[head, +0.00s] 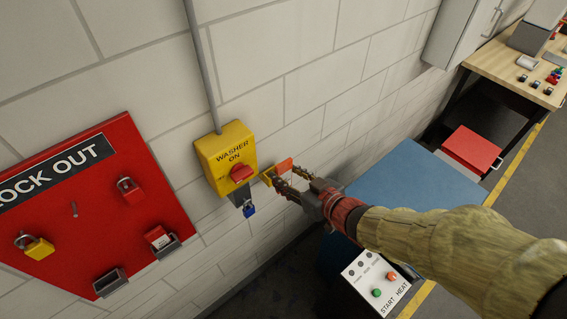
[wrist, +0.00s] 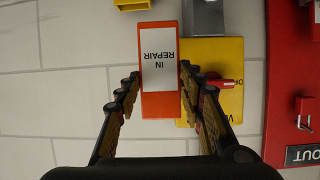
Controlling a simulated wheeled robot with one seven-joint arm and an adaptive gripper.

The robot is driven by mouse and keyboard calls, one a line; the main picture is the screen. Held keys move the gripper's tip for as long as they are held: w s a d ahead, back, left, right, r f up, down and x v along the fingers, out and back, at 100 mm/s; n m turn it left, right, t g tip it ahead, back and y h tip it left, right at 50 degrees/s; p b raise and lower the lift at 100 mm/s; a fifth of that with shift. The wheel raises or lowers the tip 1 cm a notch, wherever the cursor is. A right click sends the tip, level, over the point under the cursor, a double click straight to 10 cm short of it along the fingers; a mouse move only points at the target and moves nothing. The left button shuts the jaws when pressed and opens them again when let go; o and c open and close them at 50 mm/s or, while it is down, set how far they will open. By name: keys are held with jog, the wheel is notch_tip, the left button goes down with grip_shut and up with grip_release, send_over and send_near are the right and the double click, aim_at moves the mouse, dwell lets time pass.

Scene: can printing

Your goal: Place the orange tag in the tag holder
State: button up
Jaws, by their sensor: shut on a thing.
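The orange tag (head: 285,165) is held between the fingers of my gripper (head: 278,180), near the wall. In the wrist view the tag (wrist: 160,111) has a white label reading "IN REPAIR", upside down in the picture, and the fingers are shut on its two sides. A yellow bracket (head: 266,177), which looks like the tag holder, is on the wall right of the washer switch and is partly hidden by the fingers. The wrist view shows it (wrist: 132,4) cut off at the top edge, just beyond the tag, with a small gap in the picture.
The yellow "WASHER ON" box (head: 222,152) with a red knob (head: 241,173) is close left of my gripper. A blue padlock (head: 249,211) hangs below it. The red lockout board (head: 115,225) is at left. A blue surface (head: 405,180) and a control panel (head: 375,281) are at right.

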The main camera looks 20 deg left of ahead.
jog(key=shift+s+a+r+g, duration=0.3)
jog(key=shift+s+a+r, duration=0.05)
jog(key=shift+r, duration=0.05)
jog(key=shift+w+a+f+n, duration=0.1)
jog(key=shift+w+a+n, duration=0.1)
jog(key=shift+n, duration=0.1)
jog(key=w+a+f, duration=0.2)
jog(key=w+f, duration=0.1)
jog(key=w+a+f, duration=0.2)
jog(key=w+f, duration=0.1)
jog(key=w, duration=0.1)
jog(key=w+a+f, duration=0.3)
jog(key=w, duration=0.1)
jog(key=shift+a+f, duration=0.1)
jog(key=shift+f, duration=0.2)
jog(key=shift+w+f+y+p, duration=0.1)
jog(key=shift+f+y+p, duration=0.25)
jog(key=shift+f, duration=1.2)
